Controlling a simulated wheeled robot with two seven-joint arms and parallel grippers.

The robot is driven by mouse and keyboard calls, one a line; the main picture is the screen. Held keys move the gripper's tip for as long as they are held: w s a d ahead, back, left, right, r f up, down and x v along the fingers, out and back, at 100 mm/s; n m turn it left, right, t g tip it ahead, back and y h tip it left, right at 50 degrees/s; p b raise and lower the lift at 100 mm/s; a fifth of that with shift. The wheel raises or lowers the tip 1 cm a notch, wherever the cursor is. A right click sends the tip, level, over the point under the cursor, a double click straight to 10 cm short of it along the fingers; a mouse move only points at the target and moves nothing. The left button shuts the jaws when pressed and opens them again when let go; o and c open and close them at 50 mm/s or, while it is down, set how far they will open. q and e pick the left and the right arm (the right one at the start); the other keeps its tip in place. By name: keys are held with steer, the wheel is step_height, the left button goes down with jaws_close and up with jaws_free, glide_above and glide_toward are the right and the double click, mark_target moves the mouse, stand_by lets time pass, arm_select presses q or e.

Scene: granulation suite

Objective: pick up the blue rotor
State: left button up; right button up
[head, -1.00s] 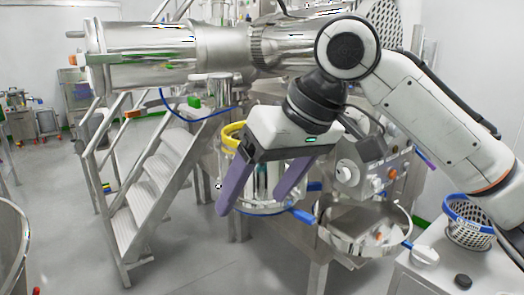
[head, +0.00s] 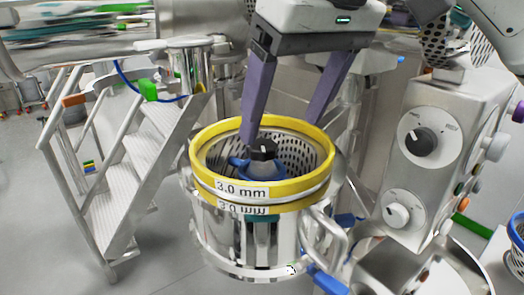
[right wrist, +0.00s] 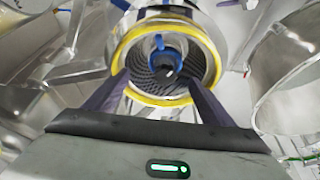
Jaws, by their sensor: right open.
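The blue rotor (head: 258,166) sits inside a perforated basket in a steel housing with a yellow rim (head: 316,190) labelled "3.0 mm". A black knob (head: 263,150) tops the rotor's hub. My right gripper (head: 280,126) is open and empty, its purple fingers pointing down above the yellow rim, with the near finger's tip close to the rotor in the picture. In the right wrist view the rotor (right wrist: 160,46) shows ahead between the gripper's fingers (right wrist: 158,82), inside the yellow ring. The rotor's lower part is hidden by the housing. My left gripper is not in view.
A control box (head: 418,150) with black and white knobs stands right of the housing. Metal steps (head: 124,165) with rails stand at the left. A steel handle (head: 326,238) sticks out at the housing's lower right. Open floor shows at the far left.

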mark_target(269, 148)
steer(key=f, duration=0.1)
steer(key=a+f, duration=0.1)
steer(key=f, duration=0.1)
steer(key=shift+s, duration=0.1)
steer(key=shift+f, duration=0.3)
steer(key=x, duration=0.3)
steer(key=p+x, duration=0.1)
steer(key=x, duration=0.1)
steer(key=shift+w+a, duration=0.3)
steer(key=shift+a, duration=0.05)
steer(key=shift+f, duration=0.15)
steer(key=c, duration=1.3)
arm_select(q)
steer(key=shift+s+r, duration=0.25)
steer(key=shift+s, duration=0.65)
arm_select(e)
steer(key=shift+w, duration=0.1)
steer(key=shift+c, duration=0.5)
